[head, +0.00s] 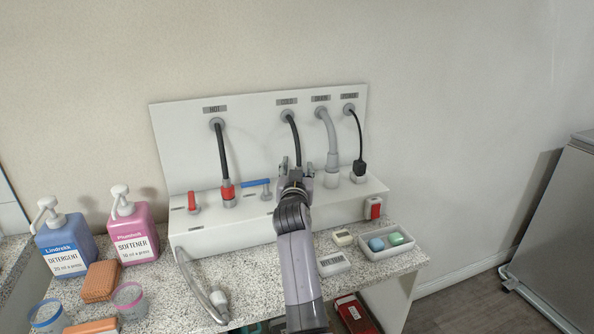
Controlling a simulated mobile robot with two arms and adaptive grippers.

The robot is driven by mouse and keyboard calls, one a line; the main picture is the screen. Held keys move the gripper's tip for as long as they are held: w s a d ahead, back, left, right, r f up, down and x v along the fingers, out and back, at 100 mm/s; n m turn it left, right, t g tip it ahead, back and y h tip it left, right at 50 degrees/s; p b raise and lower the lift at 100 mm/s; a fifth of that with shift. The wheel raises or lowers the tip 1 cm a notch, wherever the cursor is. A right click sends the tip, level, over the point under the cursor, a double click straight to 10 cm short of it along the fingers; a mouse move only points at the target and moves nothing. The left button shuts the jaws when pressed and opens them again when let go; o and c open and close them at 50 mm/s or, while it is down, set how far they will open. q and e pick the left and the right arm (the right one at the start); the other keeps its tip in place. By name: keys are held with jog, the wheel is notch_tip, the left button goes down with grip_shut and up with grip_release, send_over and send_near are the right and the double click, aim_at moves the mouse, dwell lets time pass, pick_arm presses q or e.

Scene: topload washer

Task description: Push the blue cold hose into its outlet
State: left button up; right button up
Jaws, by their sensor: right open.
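The cold hose (293,132) is a black hose that hangs from the panel port labelled COLD. Its lower end goes down behind my right gripper (296,166), so the blue end and its outlet are hidden. I cannot tell whether the hose is seated. My right gripper is open, with one finger on each side of the hose in the picture; I cannot tell whether they touch it. A blue valve handle (256,183) lies sideways just left of the gripper. My left gripper is not in view.
The red-collared hot hose (223,150), grey drain hose (332,150) and black power cord (359,140) stand along the white ledge (225,238). A red valve handle (191,200) stands upright left. Bottles, sponges, a loose grey hose (197,283) and a soap tray (402,249) occupy the counter.

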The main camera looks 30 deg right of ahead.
aim_at(297, 166)
notch_tip(297, 166, up, 10)
jog(key=shift+f, duration=0.1)
dwell(0.7)
